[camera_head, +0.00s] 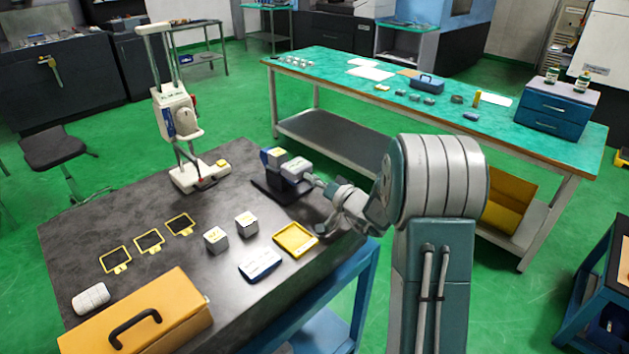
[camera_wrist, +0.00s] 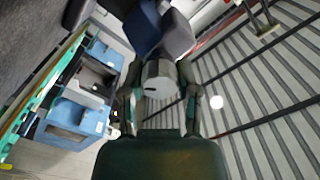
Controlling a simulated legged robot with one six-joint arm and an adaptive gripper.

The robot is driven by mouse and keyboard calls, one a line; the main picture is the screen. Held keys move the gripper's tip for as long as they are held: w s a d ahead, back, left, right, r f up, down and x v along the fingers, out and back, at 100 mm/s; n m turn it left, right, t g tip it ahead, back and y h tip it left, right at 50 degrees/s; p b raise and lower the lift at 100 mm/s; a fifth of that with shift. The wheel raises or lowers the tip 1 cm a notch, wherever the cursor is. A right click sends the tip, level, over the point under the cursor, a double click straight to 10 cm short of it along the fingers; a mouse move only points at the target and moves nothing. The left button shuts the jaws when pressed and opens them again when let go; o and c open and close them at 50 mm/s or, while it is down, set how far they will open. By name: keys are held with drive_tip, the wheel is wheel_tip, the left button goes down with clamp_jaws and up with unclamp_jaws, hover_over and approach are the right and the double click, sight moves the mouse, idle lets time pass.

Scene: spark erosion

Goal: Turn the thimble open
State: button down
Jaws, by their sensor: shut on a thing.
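The micrometer (camera_head: 292,168) stands on a dark base near the right edge of the dark-topped table, with blue and pale grey blocks for a body. Its thimble (camera_wrist: 160,78) is a silver cylinder with a dark mark, below the dark blue and grey blocks in the wrist view. My gripper (camera_head: 315,183) reaches the micrometer from the right. In the wrist view its two fingers lie on either side of the thimble, shut on it. In the head view the thimble is small and partly hidden by my gripper.
Left of the micrometer stands a tall white column device (camera_head: 178,115). The table (camera_head: 130,205) also carries two metal cubes, a yellow tray (camera_head: 295,240), a blue-and-white case (camera_head: 260,263), yellow-framed plates and an orange toolbox (camera_head: 140,318). A green-topped bench (camera_head: 330,72) stands behind.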

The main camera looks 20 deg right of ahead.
drive_tip(key=shift+s+f, duration=0.1)
drive_tip(key=shift+f, duration=0.3)
drive_tip(key=shift+c, duration=1.6)
unclamp_jaws()
drive_tip(key=shift+a, duration=0.1)
drive_tip(key=shift+r, duration=0.15)
drive_tip(key=v, duration=1.1)
drive_tip(key=shift+s+d, duration=0.25)
drive_tip(key=shift+s, duration=0.05)
